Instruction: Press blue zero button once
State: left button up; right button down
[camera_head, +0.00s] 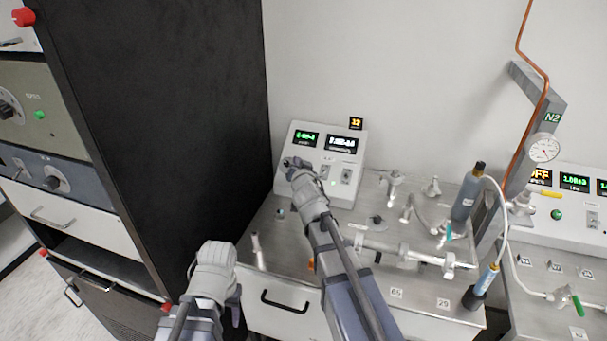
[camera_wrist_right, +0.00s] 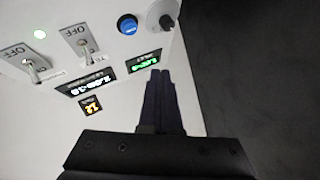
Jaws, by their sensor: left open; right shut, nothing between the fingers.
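The blue button (camera_wrist_right: 127,24) is a round cap on the sloped face of a white instrument box (camera_head: 308,134). In the right wrist view it sits between a toggle switch and a black knob (camera_wrist_right: 165,21). My right gripper (camera_head: 288,163) is shut and empty in front of the box's lower left; it also shows in the wrist view (camera_wrist_right: 160,74). There its fingertips overlap the panel near the green display (camera_wrist_right: 144,61), below the button in the picture. Contact cannot be told. The button is hidden in the head view. My left gripper (camera_head: 237,303) is low at the bench's front left, open.
Two toggle switches (camera_wrist_right: 85,49) (camera_wrist_right: 33,68) and a green light (camera_wrist_right: 40,34) are near the button. A black cabinet (camera_head: 165,120) stands close on the left.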

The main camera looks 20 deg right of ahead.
pick_arm(q)
jog(key=shift+f+b, duration=1.9)
jog(key=shift+f, duration=0.5)
pick_arm(e)
jog(key=shift+w+d+f, duration=0.35)
jog(key=shift+w+f, duration=0.15)
jog(key=shift+f, duration=0.3)
jog(key=shift+w+d+f, duration=0.3)
jog(key=shift+w+f, duration=0.15)
jog(key=shift+f, duration=0.35)
jog(key=shift+w+d+f, duration=0.35)
jog(key=shift+w+f, duration=0.15)
jog(key=shift+f, duration=0.3)
pick_arm(q)
jog(key=shift+f+b, duration=0.3)
jog(key=shift+b, duration=0.05)
pick_arm(e)
jog(key=shift+w+d+f, duration=0.15)
jog(key=shift+w+f, duration=0.05)
jog(key=shift+f, duration=0.15)
